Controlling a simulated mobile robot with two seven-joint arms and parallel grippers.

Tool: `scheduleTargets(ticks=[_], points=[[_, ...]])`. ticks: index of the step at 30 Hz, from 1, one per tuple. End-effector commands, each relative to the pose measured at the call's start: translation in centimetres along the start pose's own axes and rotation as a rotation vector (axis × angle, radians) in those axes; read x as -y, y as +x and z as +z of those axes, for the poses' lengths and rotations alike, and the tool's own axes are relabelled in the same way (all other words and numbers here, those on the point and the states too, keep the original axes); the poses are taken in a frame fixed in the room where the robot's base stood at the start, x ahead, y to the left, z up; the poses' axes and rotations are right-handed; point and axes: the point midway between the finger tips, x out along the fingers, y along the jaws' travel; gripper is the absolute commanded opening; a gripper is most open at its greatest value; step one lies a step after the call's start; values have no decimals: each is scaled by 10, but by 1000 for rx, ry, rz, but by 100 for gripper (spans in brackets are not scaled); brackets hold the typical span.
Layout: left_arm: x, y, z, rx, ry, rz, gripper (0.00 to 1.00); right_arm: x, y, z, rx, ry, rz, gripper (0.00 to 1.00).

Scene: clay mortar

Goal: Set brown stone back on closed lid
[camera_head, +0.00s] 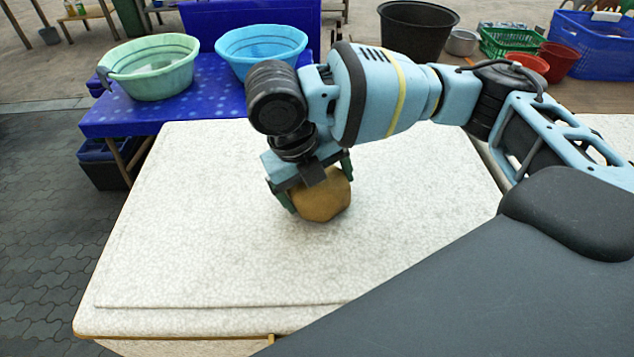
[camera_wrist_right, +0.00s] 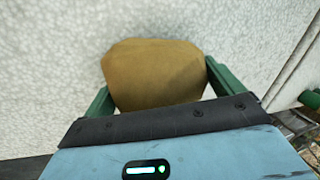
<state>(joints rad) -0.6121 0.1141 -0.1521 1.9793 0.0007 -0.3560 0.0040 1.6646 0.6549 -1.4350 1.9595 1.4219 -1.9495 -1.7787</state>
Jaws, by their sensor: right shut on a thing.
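The brown stone (camera_head: 322,201) is a rounded tan-brown lump over the speckled white lid (camera_head: 190,240). My right gripper (camera_head: 316,192) comes down from above and is shut on the stone, with a green finger on each side. In the right wrist view the stone (camera_wrist_right: 155,75) sits between the two green fingers of the right gripper (camera_wrist_right: 160,85), with the white surface behind it. I cannot tell whether the stone touches the lid. The lid lies flat, and its front edge shows as a step. My left gripper is not in view.
A blue table (camera_head: 110,122) behind the lid holds a green basin (camera_head: 150,72) and a blue basin (camera_head: 262,45). A black tub (camera_head: 415,30), red bowls (camera_head: 556,60) and a green basket (camera_head: 512,42) stand at the back right. The lid around the stone is clear.

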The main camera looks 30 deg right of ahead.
Motion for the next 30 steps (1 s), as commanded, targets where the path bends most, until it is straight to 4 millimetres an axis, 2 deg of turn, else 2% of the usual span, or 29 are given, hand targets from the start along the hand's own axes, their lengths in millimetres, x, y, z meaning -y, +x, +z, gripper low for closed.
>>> scheduleTargets(ticks=[22, 23, 24, 30], points=[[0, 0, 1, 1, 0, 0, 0, -2, 8, 1, 4, 1, 1, 33], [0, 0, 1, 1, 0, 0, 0, -2, 7, 1, 4, 1, 1, 97], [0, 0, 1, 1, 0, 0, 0, -2, 8, 1, 4, 1, 1, 100], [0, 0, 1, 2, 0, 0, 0, -3, 10, 0, -1, 0, 0, 100]])
